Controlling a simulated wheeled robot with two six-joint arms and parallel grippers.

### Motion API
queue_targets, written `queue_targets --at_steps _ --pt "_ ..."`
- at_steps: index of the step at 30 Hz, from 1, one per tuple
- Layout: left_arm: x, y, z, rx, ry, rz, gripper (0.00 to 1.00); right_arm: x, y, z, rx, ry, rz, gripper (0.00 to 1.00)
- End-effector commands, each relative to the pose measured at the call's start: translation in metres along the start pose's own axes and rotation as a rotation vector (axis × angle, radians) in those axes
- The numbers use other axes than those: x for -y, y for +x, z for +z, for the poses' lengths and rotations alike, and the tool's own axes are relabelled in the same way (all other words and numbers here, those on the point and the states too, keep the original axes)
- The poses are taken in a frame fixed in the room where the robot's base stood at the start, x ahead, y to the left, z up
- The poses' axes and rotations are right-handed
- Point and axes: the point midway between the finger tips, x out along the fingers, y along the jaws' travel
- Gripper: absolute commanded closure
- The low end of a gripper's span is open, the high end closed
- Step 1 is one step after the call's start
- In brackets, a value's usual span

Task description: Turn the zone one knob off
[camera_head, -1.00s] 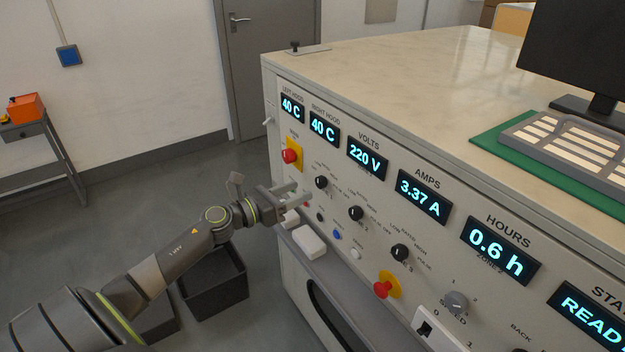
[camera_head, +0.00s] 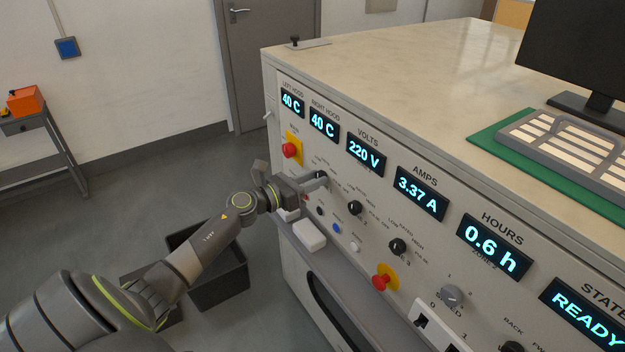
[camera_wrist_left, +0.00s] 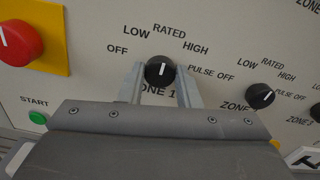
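The zone one knob (camera_wrist_left: 160,70) is black with a white line pointing up toward RATED in the left wrist view. OFF is printed to its left. In the head view only part of the knob shows behind my fingers. My left gripper (camera_head: 318,182) is at the panel front. In the left wrist view its two fingers (camera_wrist_left: 161,76) stand on either side of the knob, with a thin gap seeming to show at each side. Whether either finger touches it is hard to tell. My right gripper is not in view.
The zone two knob (camera_wrist_left: 261,96) is close on the right; the zone three knob (camera_head: 398,246) is farther along. A red button on yellow (camera_head: 290,150) is up left of the gripper. A green start button (camera_wrist_left: 38,117) and a white block on a ledge (camera_head: 309,235) lie below.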

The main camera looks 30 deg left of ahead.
Motion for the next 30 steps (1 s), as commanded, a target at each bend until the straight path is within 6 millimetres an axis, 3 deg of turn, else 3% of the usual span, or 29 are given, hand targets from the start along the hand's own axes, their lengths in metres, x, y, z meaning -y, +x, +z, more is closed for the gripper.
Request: queue_targets --at_steps 3,14,30 --pt "0.0 0.0 0.0 0.0 0.0 0.0 0.93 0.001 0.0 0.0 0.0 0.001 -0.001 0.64" --pt "0.0 0.0 0.001 0.0 -0.072 0.0 0.93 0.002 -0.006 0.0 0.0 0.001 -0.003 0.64" --pt "0.0 0.0 0.003 0.0 -0.529 0.001 0.93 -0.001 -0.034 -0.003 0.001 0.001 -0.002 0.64"
